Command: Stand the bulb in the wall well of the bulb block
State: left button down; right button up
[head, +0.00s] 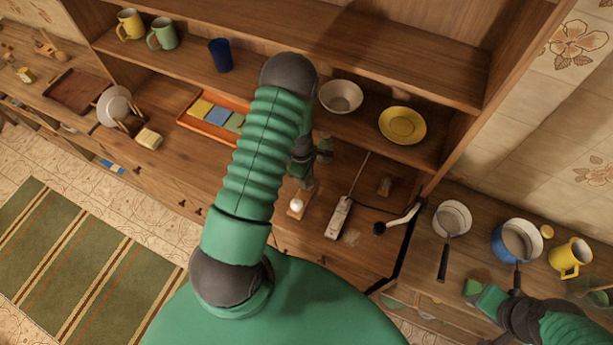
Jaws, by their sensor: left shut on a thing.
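The bulb (297,204) is a small white round thing below my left gripper (301,183), over the cabinet's wooden worktop. My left gripper is shut on it; the fingers are small and partly hidden by my arm. A pale wooden piece (293,213) shows right under the bulb and may be the bulb block. I cannot make out its wells, or whether the bulb touches it. My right gripper (479,292) is at the lower right, below the pans and far from the bulb; its jaw opening cannot be made out.
A pale power strip (338,218) with a cord lies just right of the bulb. A bowl (341,96) and yellow plate (402,125) sit behind. Pans (452,218) stand at right.

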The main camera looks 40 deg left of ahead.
pick_arm(q)
jog(key=shift+f+b, duration=0.35)
jog(key=shift+f, duration=0.15)
jog(key=c, duration=0.9)
grip_release()
jog(key=shift+o, duration=0.2)
jog(key=shift+r, duration=0.1)
notch_tip(320, 180, up, 16)
jog(key=a+b, duration=0.1)
jog(key=b, duration=0.1)
jog(key=shift+s+a+r, duration=0.15)
jog(key=shift+s+r, duration=0.1)
jog(key=shift+s, duration=0.1)
